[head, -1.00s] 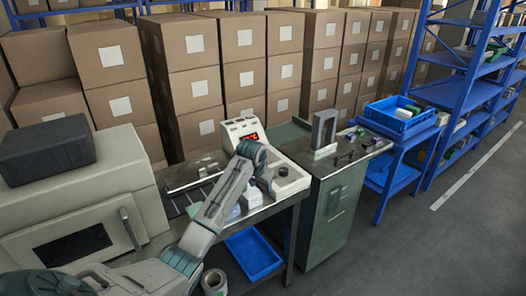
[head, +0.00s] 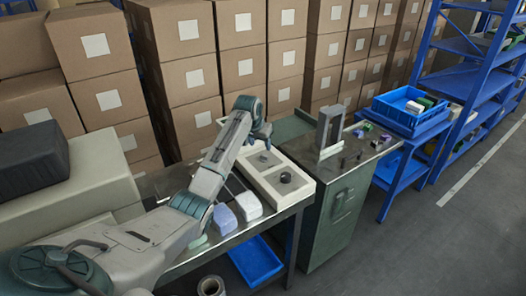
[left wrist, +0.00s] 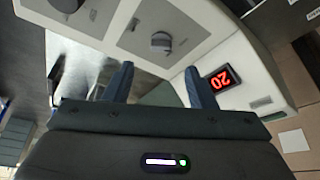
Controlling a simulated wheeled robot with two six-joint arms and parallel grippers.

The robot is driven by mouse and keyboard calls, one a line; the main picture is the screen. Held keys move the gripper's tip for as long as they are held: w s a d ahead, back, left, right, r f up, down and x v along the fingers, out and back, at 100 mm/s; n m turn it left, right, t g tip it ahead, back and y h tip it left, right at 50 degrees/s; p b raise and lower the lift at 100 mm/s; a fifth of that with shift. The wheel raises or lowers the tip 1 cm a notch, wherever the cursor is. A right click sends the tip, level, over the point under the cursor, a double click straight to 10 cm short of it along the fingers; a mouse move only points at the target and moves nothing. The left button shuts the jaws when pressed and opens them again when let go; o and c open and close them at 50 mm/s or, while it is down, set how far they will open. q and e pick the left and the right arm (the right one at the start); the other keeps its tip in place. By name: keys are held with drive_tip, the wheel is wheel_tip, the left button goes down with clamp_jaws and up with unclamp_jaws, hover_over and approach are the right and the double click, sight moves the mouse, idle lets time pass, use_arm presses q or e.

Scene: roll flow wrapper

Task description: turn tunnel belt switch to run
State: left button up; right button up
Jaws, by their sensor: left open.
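A pale control panel (head: 302,190) on the metal bench carries a dark round knob (head: 286,177) on a grey plate, and a second small knob (head: 263,157) farther back. In the left wrist view one knob (left wrist: 161,42) lies beyond my fingers and another knob (left wrist: 68,4) is cut by the top edge. Their labels are too small to read, so I cannot tell which is the tunnel belt switch. My left gripper (head: 262,135) is above the panel's back part; in the left wrist view the gripper (left wrist: 160,82) is open and empty, apart from the knobs. My right gripper is not in view.
A red lit display (left wrist: 222,79) is on the panel's raised part. Pale wrapped blocks (head: 235,212) lie beside the panel. A grey upright frame (head: 330,130) stands on the green cabinet to the right. Stacked cartons (head: 240,75) close off the back.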

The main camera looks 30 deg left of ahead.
sight(264, 156)
use_arm(q)
drive_tip(key=x, duration=0.5)
drive_tip(key=shift+w+f+p, duration=0.1)
drive_tip(key=shift+f+p, duration=0.15)
drive_tip(key=shift+p, duration=0.1)
drive_tip(key=shift+x, duration=1)
drive_tip(key=shift+w+f, duration=0.1)
drive_tip(key=shift+a+f, duration=0.1)
drive_tip(key=c, duration=0.9)
drive_tip(key=shift+c, duration=0.4)
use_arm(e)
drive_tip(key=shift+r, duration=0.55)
